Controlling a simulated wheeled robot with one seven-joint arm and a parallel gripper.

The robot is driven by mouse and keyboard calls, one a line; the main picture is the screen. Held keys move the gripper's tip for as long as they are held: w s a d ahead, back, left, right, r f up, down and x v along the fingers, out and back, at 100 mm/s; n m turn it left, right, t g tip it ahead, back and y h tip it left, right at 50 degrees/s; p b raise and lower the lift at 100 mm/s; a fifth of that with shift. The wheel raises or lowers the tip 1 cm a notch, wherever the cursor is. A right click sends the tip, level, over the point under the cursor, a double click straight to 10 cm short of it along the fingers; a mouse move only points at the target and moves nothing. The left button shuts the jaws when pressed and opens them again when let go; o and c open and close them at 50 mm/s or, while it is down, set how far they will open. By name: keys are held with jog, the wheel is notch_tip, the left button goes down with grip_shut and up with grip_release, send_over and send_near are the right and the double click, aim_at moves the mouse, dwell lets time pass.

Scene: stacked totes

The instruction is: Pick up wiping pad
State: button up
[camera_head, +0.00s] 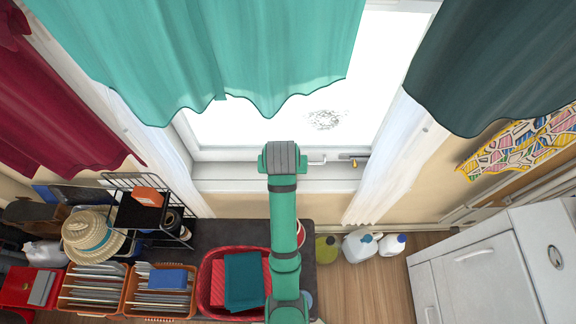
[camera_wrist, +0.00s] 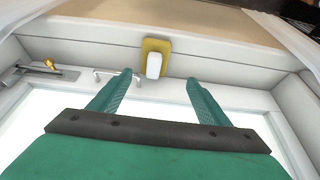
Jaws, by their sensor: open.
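The wiping pad (camera_wrist: 154,62), a yellow pad with a white grip on top, lies on the white windowsill ledge in the wrist view. My gripper (camera_wrist: 159,80) is open, its two green fingers spread on either side of the pad's line. The fingertips are apart from the pad, which appears just beyond and between them, with nothing held. In the head view my arm reaches up to the window and hides the pad. The fingers do not show clearly there.
A window handle with a yellow tip (camera_head: 356,162) is right of my arm. A teal curtain (camera_head: 230,50) hangs above and a dark curtain (camera_head: 490,60) at right. A dark smudge (camera_head: 323,120) marks the glass. A red basket (camera_head: 206,285) with cloths stands below.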

jog(key=x, duration=0.4)
jog(key=shift+s+d+f, duration=0.15)
jog(key=shift+d+f, duration=0.15)
jog(key=shift+d, duration=0.05)
jog(key=shift+d+f, duration=0.4)
jog(key=w+f, duration=0.1)
jog(key=f, duration=0.1)
jog(key=w+f, duration=0.2)
jog(key=shift+w+f, duration=0.1)
jog(key=shift+f, duration=0.05)
jog(key=shift+a, duration=0.3)
jog(key=shift+d, duration=0.1)
jog(key=c, duration=0.9)
jog(key=shift+d, duration=0.25)
jog(key=shift+c, duration=1.2)
